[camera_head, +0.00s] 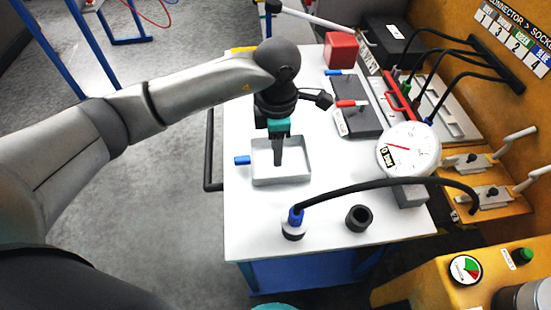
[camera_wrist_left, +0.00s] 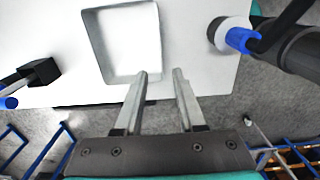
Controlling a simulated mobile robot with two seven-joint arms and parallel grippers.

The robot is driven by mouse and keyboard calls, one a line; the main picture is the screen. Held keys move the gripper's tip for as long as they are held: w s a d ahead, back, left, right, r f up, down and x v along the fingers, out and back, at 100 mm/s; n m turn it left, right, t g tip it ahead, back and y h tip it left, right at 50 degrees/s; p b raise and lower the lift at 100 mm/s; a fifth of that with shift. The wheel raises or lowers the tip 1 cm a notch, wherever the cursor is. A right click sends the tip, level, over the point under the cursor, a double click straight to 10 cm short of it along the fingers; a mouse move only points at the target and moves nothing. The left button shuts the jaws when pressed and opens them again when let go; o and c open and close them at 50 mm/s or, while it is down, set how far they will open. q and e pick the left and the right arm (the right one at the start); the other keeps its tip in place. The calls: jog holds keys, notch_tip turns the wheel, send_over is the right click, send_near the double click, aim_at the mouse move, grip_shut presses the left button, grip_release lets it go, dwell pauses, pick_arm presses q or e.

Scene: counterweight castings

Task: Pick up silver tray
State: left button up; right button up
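The silver tray (camera_head: 281,181) is a shallow, open, square tray lying flat on the white table. It is empty, and also shows at the top of the left wrist view (camera_wrist_left: 157,45). My left gripper (camera_head: 279,162) points down over the tray in the head view. In the left wrist view its two fingers (camera_wrist_left: 160,72) are apart with nothing between them. One fingertip overlaps the tray's lower right corner and the other lies outside its right wall. I see no clear contact.
A blue plug with a black cable (camera_head: 294,222) and a dark ring (camera_head: 359,218) stand in front of the tray. A round gauge (camera_head: 408,149) stands to the right. A blue-tipped handle (camera_head: 242,160) lies left of the tray. A red block (camera_head: 341,50) is at the back.

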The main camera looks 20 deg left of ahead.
aim_at(278, 177)
pick_arm(q)
jog(key=f, duration=1.1)
jog(key=shift+d+f, duration=0.2)
jog(key=shift+d, duration=0.05)
grip_shut()
dwell(1.0)
